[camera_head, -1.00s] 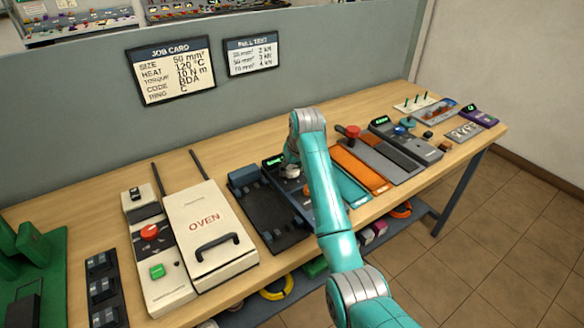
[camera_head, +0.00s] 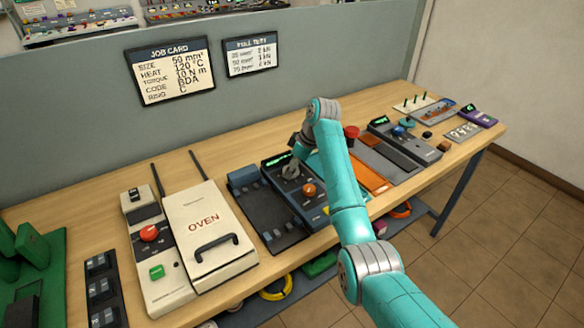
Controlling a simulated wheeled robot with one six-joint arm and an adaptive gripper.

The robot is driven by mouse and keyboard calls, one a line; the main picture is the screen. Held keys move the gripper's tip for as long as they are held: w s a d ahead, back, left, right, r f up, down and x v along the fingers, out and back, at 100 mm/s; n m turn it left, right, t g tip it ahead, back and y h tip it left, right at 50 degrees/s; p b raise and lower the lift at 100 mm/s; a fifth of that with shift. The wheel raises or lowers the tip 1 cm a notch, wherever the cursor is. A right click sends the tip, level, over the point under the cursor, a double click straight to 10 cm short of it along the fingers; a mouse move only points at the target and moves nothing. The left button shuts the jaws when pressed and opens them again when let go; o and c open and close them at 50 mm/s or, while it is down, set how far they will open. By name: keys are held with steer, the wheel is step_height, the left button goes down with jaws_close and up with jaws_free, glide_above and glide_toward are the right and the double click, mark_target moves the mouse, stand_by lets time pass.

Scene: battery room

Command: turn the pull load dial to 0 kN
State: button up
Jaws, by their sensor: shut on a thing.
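The dark blue test unit (camera_head: 312,217) stands on the bench in the middle of the head view, with a small lit green display (camera_head: 274,161) at its back. My gripper (camera_head: 290,172) reaches down onto the unit just in front of the display and is shut on a dial there. The fingers hide most of that dial, so its pointer and scale cannot be read. An orange knob (camera_head: 309,190) on the same unit is in plain view, in front and to the right of my fingers. The display's digits are too small to read.
A cream oven (camera_head: 207,232) and a panel with a red knob (camera_head: 149,233) stand to the left. Orange and grey units (camera_head: 370,177) lie close on the right, under and beside my arm. A PULL TEST card (camera_head: 250,55) hangs on the wall.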

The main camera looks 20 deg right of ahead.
mark_target(301, 176)
steer(key=shift+n, duration=0.5)
steer(key=shift+g, duration=0.3)
steer(key=o, duration=1.2)
steer(key=shift+c, duration=0.2)
steer(key=v, duration=0.7)
steer(key=shift+d+r, duration=0.15)
steer(key=shift+r, duration=0.05)
steer(key=shift+d+f, duration=0.1)
